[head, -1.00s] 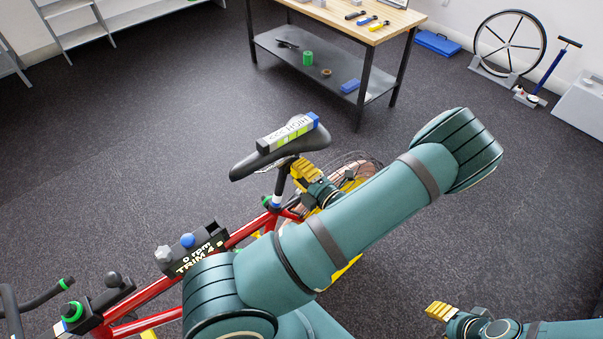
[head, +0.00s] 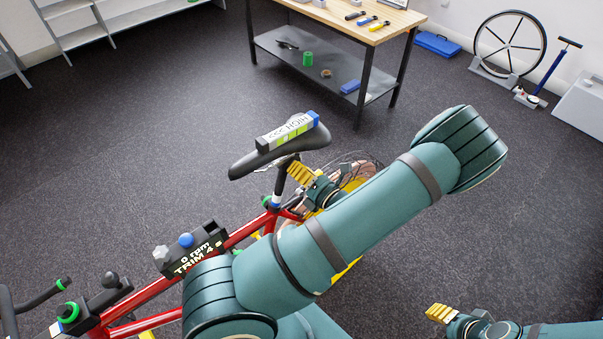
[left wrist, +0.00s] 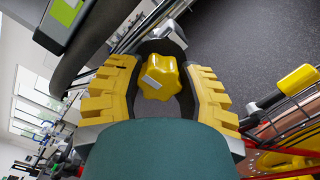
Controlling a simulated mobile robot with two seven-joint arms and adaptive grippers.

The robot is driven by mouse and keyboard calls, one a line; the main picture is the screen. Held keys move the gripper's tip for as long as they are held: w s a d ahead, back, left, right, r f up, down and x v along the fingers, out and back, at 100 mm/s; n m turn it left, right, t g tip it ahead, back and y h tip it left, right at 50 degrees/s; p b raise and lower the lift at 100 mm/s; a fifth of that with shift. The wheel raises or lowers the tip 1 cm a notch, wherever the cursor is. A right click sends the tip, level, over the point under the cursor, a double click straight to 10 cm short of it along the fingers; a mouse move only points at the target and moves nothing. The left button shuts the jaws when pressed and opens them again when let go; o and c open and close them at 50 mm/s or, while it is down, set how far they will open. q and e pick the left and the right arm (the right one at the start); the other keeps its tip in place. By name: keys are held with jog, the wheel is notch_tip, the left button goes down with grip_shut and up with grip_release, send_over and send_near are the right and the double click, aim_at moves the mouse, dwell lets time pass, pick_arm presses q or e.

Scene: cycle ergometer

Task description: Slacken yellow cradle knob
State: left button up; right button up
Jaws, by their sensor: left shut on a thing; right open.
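A yellow lobed knob (left wrist: 161,77) with a pale mark on its face shows in the left wrist view, between the two yellow fingers of my left gripper (left wrist: 160,90). The gripper is shut on it. In the head view my left gripper (head: 302,173) is just behind and below the saddle (head: 280,147) of the red bike, and its fingers hide the knob there. My right gripper (head: 441,313) is open and empty, over the floor at the lower right.
A device (head: 287,132) with a green display lies on the saddle. A console (head: 193,249) reading "0 rpm TRIM 4" sits on the red frame (head: 247,231). A workbench (head: 347,26) stands at the back, with clear floor before it.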

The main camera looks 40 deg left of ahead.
pick_arm(q)
jog(key=n+b, duration=0.1)
jog(key=n, duration=0.3)
jog(key=shift+r, duration=0.1)
dwell(0.3)
jog(key=shift+n+b, duration=0.35)
jog(key=shift+n, duration=0.55)
jog(key=shift+n+b, duration=0.3)
jog(key=shift+n, duration=0.9)
jog(key=o, duration=0.9)
